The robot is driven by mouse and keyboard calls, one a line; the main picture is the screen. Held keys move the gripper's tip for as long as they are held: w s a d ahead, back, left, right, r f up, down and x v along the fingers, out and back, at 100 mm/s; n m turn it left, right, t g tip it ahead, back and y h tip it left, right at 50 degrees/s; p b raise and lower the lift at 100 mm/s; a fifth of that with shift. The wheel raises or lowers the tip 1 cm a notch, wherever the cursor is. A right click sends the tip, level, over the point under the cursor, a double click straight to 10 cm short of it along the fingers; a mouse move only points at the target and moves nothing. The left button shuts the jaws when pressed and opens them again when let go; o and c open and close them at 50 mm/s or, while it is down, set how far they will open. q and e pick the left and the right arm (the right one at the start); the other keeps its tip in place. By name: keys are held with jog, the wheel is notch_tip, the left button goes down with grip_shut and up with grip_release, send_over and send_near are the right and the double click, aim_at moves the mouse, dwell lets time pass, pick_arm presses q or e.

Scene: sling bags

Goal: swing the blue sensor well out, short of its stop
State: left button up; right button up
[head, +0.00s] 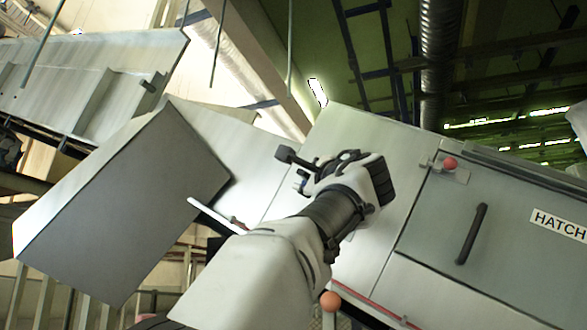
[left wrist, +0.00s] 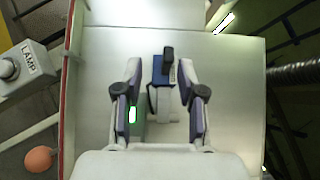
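The blue sensor (left wrist: 160,72) shows in the left wrist view as a small blue block with a dark knob, in front of a pale panel. It lies between the fingertips of my left gripper (left wrist: 160,80); gaps show on both sides of it. The fingers are spread and apart. In the head view my left gripper (head: 310,172) is at the pale cabinet, seen from behind. A dark block on a short bar (head: 285,154) sticks out left of it, probably the sensor; its blue colour does not show there. The sensor's mount is partly hidden by the gripper. My right gripper is in neither view.
The cabinet's right part has a hatch with a black handle (head: 472,235) and a red knob (head: 450,163). An orange ball (head: 330,301) is below my left arm. A large grey box (head: 125,205) juts out at left. A lamp box (left wrist: 22,72) stands left of the panel.

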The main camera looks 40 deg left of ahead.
aim_at(308, 174)
pick_arm(q)
jog(key=p+x, duration=0.1)
jog(key=x, duration=0.1)
jog(key=p+x, duration=0.2)
jog(key=x, duration=0.1)
jog(key=p+x, duration=0.2)
jog(key=shift+w+d+r, duration=0.1)
jog(key=shift+w+r, duration=0.15)
jog(key=shift+w, duration=0.2)
jog(key=shift+w+d, duration=0.1)
jog(key=shift+d, duration=0.6)
jog(key=shift+c, duration=0.3)
jog(key=shift+d, duration=0.15)
jog(key=c, duration=0.5)
jog(key=shift+a, duration=0.3)
grip_shut()
jog(key=shift+d+r, duration=0.1)
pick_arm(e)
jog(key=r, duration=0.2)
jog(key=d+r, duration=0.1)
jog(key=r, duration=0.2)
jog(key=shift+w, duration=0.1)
